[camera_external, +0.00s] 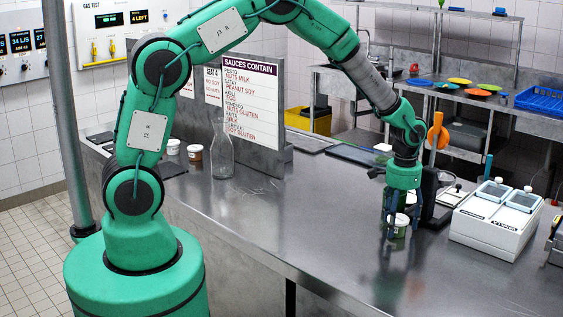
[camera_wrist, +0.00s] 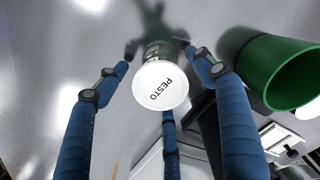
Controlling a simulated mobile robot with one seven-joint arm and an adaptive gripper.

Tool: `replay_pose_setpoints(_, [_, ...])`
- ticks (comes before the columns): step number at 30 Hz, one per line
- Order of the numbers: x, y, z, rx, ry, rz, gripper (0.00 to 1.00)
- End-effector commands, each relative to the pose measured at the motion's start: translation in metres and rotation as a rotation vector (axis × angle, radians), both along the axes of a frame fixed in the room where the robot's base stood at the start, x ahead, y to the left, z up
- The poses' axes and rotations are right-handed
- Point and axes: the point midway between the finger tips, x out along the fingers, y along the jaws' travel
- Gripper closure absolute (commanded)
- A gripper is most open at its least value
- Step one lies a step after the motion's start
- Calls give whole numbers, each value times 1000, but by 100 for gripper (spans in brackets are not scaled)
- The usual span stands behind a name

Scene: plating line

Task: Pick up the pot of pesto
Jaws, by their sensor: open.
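The pot of pesto shows in the wrist view as a round white lid (camera_wrist: 152,88) marked PESTO. In the external view the pot (camera_external: 398,230) stands upright on the steel counter, partly hidden by my fingers. My gripper (camera_external: 397,222) points straight down over it, with fingers around the pot. In the wrist view my gripper (camera_wrist: 158,58) has blue fingers spread left, right and below the lid. It is open, with gaps between the left and right fingers and the pot.
A white two-panel device (camera_external: 497,220) stands right of my gripper, near a dark stand (camera_external: 436,205). A glass carafe (camera_external: 222,150), lidded pots (camera_external: 195,152) and a sauces sign (camera_external: 250,105) stand further left. The counter front (camera_external: 320,230) is clear.

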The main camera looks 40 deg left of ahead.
Motion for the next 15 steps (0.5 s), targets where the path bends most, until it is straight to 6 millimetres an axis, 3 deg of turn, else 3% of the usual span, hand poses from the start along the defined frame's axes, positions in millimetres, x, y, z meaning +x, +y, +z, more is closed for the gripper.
replay_pose_setpoints(5, [0, 0, 0, 0, 0, 0, 32])
replay_pose_setpoints(12, [0, 0, 0, 0, 0, 0, 77])
replay_pose_setpoints(15, [0, 0, 0, 0, 0, 0, 78])
